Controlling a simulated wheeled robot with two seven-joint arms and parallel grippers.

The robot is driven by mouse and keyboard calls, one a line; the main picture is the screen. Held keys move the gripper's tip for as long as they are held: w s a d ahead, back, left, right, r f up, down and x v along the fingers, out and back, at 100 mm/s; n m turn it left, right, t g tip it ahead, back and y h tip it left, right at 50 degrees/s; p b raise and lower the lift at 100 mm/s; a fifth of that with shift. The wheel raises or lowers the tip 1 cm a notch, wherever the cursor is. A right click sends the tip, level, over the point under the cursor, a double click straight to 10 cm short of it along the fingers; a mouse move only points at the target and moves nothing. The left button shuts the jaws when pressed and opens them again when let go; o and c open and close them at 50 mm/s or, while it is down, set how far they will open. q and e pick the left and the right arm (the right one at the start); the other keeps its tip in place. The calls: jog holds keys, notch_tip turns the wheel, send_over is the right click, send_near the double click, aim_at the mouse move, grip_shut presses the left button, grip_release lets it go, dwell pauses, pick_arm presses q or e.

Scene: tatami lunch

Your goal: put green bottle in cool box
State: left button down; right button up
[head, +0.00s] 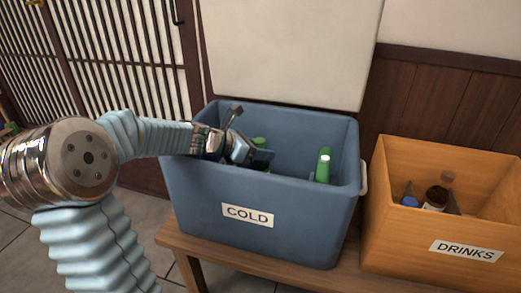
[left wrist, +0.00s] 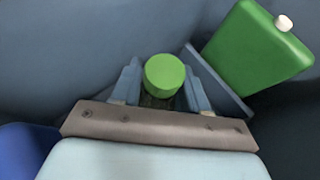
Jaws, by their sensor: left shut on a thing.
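The blue cool box (head: 262,195) labelled COLD stands open on a wooden bench. My left gripper (head: 250,148) reaches in over its left side and is down inside the box. It is shut on a green bottle, whose green top shows beside the gripper (head: 259,142) and between the fingers in the left wrist view (left wrist: 165,75). Another green container (head: 323,166) with a white cap stands inside the box at the right; a green, white-capped container also shows in the left wrist view (left wrist: 258,48). The lower part of the held bottle is hidden. My right gripper is not in view.
An orange box (head: 416,230) labelled DRINKS stands to the right of the cool box, with a dark bottle (head: 436,197) and a blue item (head: 410,201) inside. The cool box's raised pale lid (head: 290,50) stands behind it. A blue thing (left wrist: 25,150) shows at the wrist view's lower left.

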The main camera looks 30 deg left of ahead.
pick_arm(q)
jog(key=shift+c, duration=2.4)
grip_release()
jog(key=shift+r, duration=0.2)
jog(key=shift+r+p, duration=0.55)
jog(key=shift+p, duration=0.1)
jog(key=p+v, duration=0.1)
jog(key=v, duration=1.1)
jog(key=shift+f, duration=0.2)
